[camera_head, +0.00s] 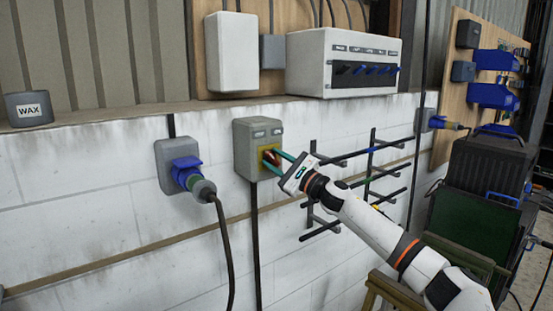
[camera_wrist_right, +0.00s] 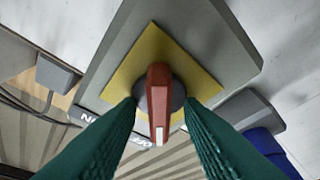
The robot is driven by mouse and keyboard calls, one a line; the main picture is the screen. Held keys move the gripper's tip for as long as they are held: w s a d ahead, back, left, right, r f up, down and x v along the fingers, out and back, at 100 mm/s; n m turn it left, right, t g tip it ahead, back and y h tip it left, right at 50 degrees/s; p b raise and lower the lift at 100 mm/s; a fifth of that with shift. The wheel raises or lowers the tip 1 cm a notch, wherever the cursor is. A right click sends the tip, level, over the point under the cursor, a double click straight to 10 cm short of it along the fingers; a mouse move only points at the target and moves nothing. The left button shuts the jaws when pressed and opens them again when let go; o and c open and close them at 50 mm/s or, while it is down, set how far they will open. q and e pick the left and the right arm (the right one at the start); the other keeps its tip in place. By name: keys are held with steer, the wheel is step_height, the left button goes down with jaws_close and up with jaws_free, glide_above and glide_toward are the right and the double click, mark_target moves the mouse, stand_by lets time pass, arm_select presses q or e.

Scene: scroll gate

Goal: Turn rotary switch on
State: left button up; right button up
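The rotary switch is a grey box (camera_head: 245,137) on the white brick wall. It has a yellow plate and a red handle (camera_wrist_right: 159,92) on a dark round base. In the right wrist view the yellow plate (camera_wrist_right: 135,75) lies behind the handle, whose pale-tipped end points down in the picture. My right gripper (camera_head: 269,158) is at the front of the switch. Its green fingers are apart, one on each side of the handle, with visible gaps. In the head view the fingers partly hide the handle. My left gripper is not in view.
A grey socket with a blue plug (camera_head: 186,175) and hanging cable is left of the switch. A black rack (camera_head: 372,170) is on the wall to the right. A white panel (camera_head: 341,62) and white box (camera_head: 231,52) are above. A dark case (camera_head: 490,165) stands far right.

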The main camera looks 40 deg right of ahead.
jaws_close()
steer(key=shift+f, duration=0.1)
